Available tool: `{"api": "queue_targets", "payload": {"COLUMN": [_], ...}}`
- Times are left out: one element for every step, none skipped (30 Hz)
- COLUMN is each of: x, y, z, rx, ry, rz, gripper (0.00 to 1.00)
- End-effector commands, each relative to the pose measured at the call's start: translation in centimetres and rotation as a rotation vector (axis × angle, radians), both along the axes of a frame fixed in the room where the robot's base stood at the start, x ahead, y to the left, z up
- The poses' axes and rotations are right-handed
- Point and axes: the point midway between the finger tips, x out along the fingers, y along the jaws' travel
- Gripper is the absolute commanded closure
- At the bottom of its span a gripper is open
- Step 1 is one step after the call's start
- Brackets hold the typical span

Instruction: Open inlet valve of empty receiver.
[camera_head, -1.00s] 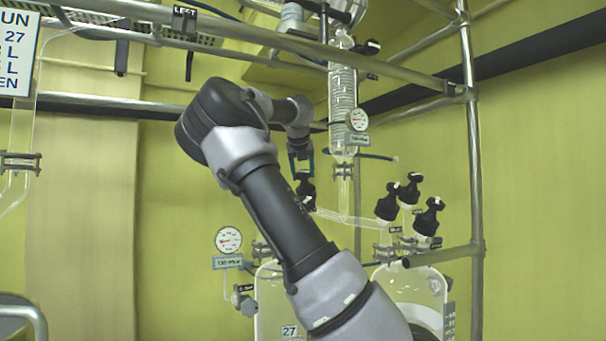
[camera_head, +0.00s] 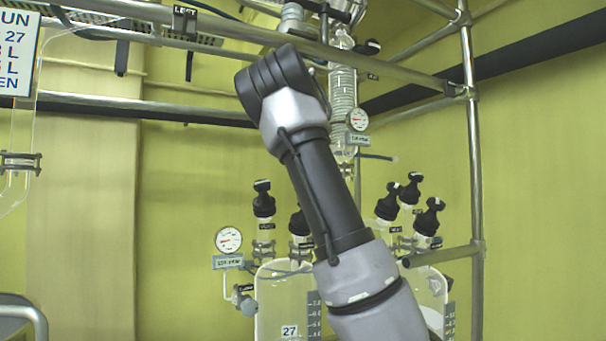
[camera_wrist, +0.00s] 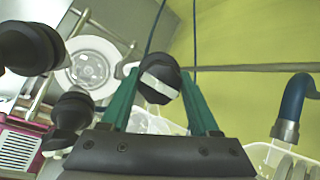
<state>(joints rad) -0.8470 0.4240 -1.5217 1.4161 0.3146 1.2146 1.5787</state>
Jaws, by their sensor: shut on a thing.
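In the wrist view the green fingers of my gripper (camera_wrist: 160,80) are shut on a black valve knob (camera_wrist: 160,78) with a white stripe. In the head view my arm hides the gripper and the gripped knob. A clear receiver marked 27 (camera_head: 270,315) stands at the lower middle, with black-capped valves (camera_head: 264,205) and (camera_head: 299,225) above it. A second receiver (camera_head: 433,292) is partly hidden by my arm, with several black valve knobs (camera_head: 388,205) above it. I cannot tell which valve is gripped, nor the fill of either receiver.
A coiled glass condenser (camera_head: 342,95) and a gauge (camera_head: 357,120) stand close behind my arm. Another gauge (camera_head: 228,240) is at the left. Metal rails (camera_head: 250,32) and a post (camera_head: 473,160) frame the space. More black knobs (camera_wrist: 30,48) are close left in the wrist view.

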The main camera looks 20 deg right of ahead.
Motion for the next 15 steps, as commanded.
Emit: {"api": "queue_targets", "payload": {"x": [-0.04,-0.04,-0.07,-0.06,-0.05,-0.05,-0.05,-0.08,-0.07,-0.05,-0.05,-0.07,-0.06,-0.07,-0.07], "y": [-0.15,-0.12,-0.18,-0.14,-0.15,-0.18,-0.15,-0.19,-0.18,-0.20,-0.15,-0.20,-0.19,-0.20,-0.18], "z": [0.07,0.05,0.07,0.07,0.09,0.07,0.05,0.06,0.08,0.09,0.05,0.04,0.07,0.07,0.07], "rx": [-0.016,-0.028,-0.043,-0.054,-0.067,-0.083,-0.094,-0.105,-0.123,-0.134,-0.145,-0.161,-0.173,-0.185,-0.200], "ry": [0.013,0.023,0.036,0.045,0.055,0.067,0.078,0.087,0.099,0.108,0.118,0.131,0.141,0.151,0.163], "rz": [0.037,0.062,0.092,0.117,0.141,0.172,0.198,0.221,0.253,0.277,0.302,0.333,0.357,0.382,0.414], "gripper": [0.94,0.94,0.94,0.94,0.94,0.94,0.94,0.94,0.94,0.94,0.94,0.94,0.94,0.94,0.94]}}
